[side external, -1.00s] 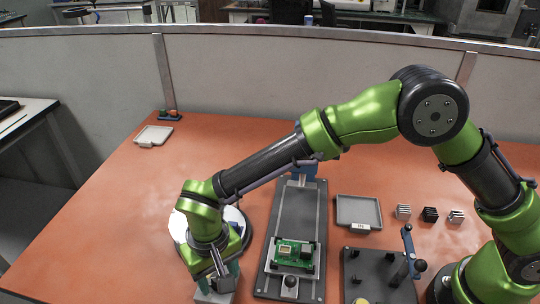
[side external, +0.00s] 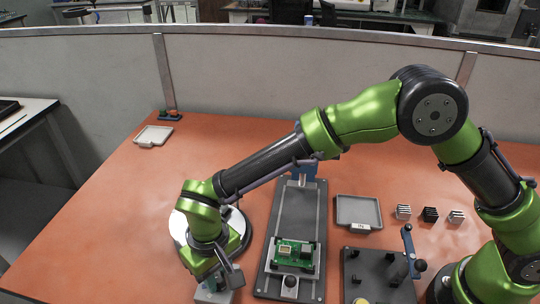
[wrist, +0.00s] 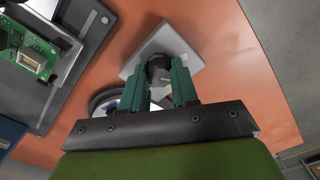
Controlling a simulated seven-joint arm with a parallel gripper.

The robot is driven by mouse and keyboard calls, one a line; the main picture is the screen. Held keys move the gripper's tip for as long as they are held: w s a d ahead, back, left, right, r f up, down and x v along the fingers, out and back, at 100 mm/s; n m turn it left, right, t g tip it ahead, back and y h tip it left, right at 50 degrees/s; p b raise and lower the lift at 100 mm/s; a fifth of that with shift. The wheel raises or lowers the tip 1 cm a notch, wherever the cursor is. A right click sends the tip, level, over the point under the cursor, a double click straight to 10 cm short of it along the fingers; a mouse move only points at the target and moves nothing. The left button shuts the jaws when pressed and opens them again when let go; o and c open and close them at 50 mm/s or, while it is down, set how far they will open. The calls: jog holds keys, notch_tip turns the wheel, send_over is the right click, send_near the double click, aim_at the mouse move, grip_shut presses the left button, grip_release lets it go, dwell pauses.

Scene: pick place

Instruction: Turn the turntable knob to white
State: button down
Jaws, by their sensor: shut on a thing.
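The turntable (side external: 180,229) is a round white disc with a dark rim, partly hidden behind my wrist in the side view. Part of its rim shows behind my fingers in the wrist view (wrist: 101,101). The dark knob (wrist: 158,65) stands on a pale grey square base (wrist: 178,38). My gripper (wrist: 158,76) has its two teal fingers on either side of the knob, shut on it. In the side view the base (side external: 204,296) shows below my gripper, and the knob is hidden there. I cannot make out which colour the knob points to.
A dark fixture (side external: 270,270) with a green circuit board (side external: 292,251) stands right of the turntable. Further right are a grey tray (side external: 358,211), small blocks (side external: 429,214) and a dark plate with pegs (side external: 368,262).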

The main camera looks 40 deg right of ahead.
aim_at(218, 276)
jog(key=n, duration=0.7)
dwell(0.6)
jog(key=c, duration=0.8)
grip_release()
jog(key=shift+c, duration=0.2)
jog(key=shift+r, duration=0.1)
notch_tip(218, 276, up, 17)
